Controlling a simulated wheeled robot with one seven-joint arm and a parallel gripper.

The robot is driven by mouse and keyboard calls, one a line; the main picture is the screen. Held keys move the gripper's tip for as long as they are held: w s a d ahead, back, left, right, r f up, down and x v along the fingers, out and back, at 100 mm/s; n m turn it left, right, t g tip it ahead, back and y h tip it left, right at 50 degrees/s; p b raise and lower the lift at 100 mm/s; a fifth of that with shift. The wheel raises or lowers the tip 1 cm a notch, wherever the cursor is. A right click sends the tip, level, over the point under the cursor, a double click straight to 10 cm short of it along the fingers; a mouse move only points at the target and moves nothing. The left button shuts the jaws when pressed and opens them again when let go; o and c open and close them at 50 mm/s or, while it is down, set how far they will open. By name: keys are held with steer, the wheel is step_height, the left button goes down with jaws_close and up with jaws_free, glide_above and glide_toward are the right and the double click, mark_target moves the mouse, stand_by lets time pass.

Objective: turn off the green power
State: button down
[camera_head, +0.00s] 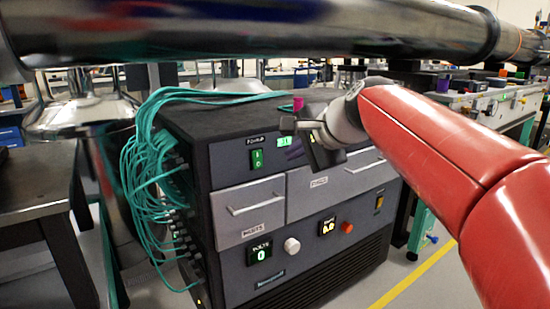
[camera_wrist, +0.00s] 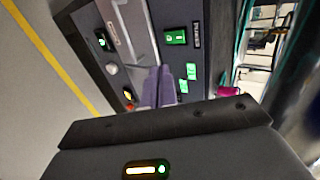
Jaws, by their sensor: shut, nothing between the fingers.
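I cannot tell which side of the rocker is pressed in. My gripper (camera_head: 294,150) is shut and empty, in front of the cabinet and to the right of the switch. Its purple-grey fingers (camera_wrist: 158,88) point toward the panel in the wrist view, apart from the switch.
Small green displays (camera_head: 284,140) sit near my fingers. Below are two grey drawers with handles, a white knob (camera_head: 292,245), a red-orange button (camera_head: 347,228) and an amber switch (camera_head: 379,202). Teal cables (camera_head: 150,165) crowd the left side. A metal pipe (camera_head: 250,35) crosses above.

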mark_target(257, 158)
steer(key=x, duration=0.8)
steer(key=r+x, duration=0.1)
steer(key=x, duration=0.3)
steer(key=shift+w+a, duration=0.2)
steer(key=shift+w, duration=0.05)
steer(key=shift+w+a+f, duration=0.1)
steer(key=shift+w+a, duration=0.25)
steer(key=shift+w, duration=0.15)
steer(key=shift+w+a, duration=0.1)
steer(key=shift+w, duration=0.05)
steer(key=shift+r+p, duration=0.95)
steer(key=shift+p, duration=0.05)
steer(key=shift+f, duration=0.1)
